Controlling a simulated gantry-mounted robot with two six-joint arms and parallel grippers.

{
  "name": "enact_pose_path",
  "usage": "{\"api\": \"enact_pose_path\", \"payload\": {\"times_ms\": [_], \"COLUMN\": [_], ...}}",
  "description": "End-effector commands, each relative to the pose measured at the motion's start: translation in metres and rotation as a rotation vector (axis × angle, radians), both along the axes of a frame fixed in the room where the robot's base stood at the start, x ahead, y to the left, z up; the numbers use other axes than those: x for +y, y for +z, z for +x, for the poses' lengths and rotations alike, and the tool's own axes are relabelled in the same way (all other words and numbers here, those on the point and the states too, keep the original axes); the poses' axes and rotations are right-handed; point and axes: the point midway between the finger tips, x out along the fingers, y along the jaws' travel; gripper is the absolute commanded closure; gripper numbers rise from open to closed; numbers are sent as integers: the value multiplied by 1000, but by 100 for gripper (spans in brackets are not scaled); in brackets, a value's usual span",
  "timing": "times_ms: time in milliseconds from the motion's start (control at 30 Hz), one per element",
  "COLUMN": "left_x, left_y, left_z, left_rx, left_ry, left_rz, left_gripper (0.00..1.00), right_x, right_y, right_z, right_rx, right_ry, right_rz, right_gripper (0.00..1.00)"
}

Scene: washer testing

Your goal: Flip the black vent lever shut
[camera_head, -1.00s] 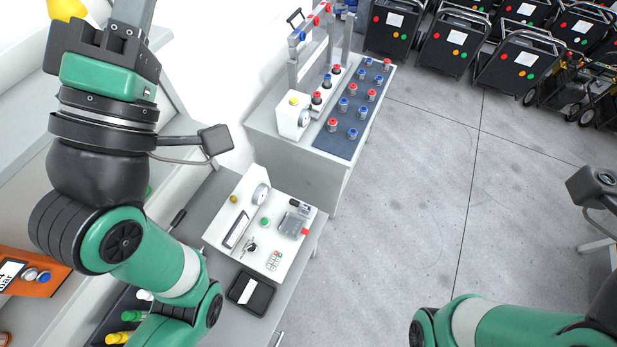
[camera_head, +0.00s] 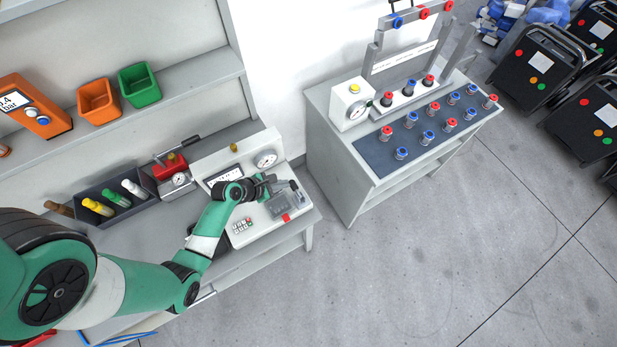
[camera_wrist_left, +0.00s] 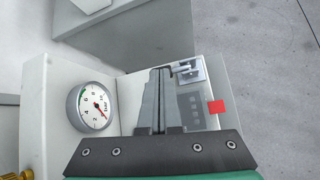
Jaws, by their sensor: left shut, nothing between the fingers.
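My left gripper (camera_head: 270,184) is over the white test panel (camera_head: 265,230), its fingers closed together with nothing between them. In the left wrist view the shut fingers (camera_wrist_left: 159,72) point at the panel beside a small metal-and-dark latch-like part (camera_wrist_left: 188,72) at the back edge of a clear-lidded box (camera_wrist_left: 195,105). I cannot tell whether that part is the black vent lever. My wrist covers the panel's middle in the head view. The right gripper is not in view.
A pressure gauge (camera_wrist_left: 90,107) stands left of the fingers, and a red block (camera_wrist_left: 216,107) sits right of the box. A red pump (camera_head: 171,166) and a bottle tray (camera_head: 110,200) lie to the left. A second bench (camera_head: 365,208) with fittings stands right, across a gap.

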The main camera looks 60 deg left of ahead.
Motion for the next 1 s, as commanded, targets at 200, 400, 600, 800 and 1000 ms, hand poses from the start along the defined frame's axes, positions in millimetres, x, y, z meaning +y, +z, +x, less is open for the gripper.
{"api": "enact_pose_path", "payload": {"times_ms": [200, 400, 600, 800, 1000], "left_x": [10, 11, 12, 16, 22], "left_y": [-30, -28, -33, -58, -87], "left_z": [-40, -39, -35, -15, 10], "left_rx": [38, 37, 37, 38, 38], "left_ry": [102, 101, 100, 96, 98], "left_rz": [-38, -35, -34, -33, -33], "left_gripper": [100, 100, 100, 100, 100], "right_x": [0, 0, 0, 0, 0], "right_y": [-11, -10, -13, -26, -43], "right_z": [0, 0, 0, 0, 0], "right_rx": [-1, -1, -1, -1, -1], "right_ry": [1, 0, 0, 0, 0], "right_rz": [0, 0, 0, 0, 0], "right_gripper": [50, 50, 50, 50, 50]}}
